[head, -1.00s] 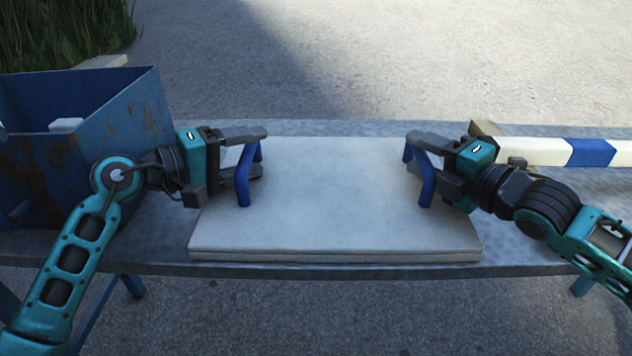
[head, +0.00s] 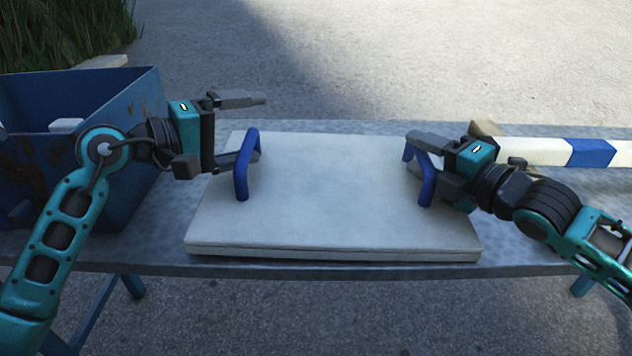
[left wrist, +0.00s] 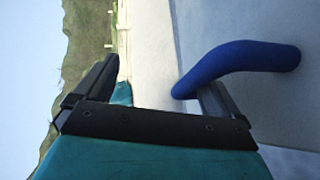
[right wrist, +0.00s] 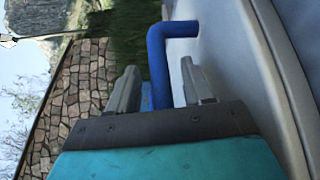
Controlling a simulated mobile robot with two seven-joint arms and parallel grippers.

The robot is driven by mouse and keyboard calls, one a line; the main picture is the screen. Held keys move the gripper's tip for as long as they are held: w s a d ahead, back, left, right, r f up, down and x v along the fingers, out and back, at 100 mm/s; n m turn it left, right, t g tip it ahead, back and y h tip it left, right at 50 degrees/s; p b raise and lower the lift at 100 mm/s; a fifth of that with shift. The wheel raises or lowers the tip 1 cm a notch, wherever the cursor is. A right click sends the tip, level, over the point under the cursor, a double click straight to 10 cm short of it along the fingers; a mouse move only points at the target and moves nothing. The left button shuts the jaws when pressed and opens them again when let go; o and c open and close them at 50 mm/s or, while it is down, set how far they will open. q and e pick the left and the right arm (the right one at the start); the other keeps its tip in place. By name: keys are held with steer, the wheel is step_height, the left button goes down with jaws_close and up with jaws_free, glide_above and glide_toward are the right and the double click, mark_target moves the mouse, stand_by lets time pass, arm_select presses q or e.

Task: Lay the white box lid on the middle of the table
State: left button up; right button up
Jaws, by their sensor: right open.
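The white box lid (head: 325,195) lies flat side up on the middle of the table, with a blue handle at each end. The left wrist view also shows this handle (left wrist: 240,60) across one finger. My right gripper (head: 423,152) is open with its fingers on either side of the right blue handle (right wrist: 158,65), which stands between them.
The grey table (head: 530,240) has bare room right of the lid. A rusty blue box (head: 135,120) stands at the left, close to my left arm. A blue-and-white striped bar (head: 590,152) lies at the back right.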

arm_select(q)
step_height(320, 180, up, 6)
steer(key=shift+r, duration=0.1)
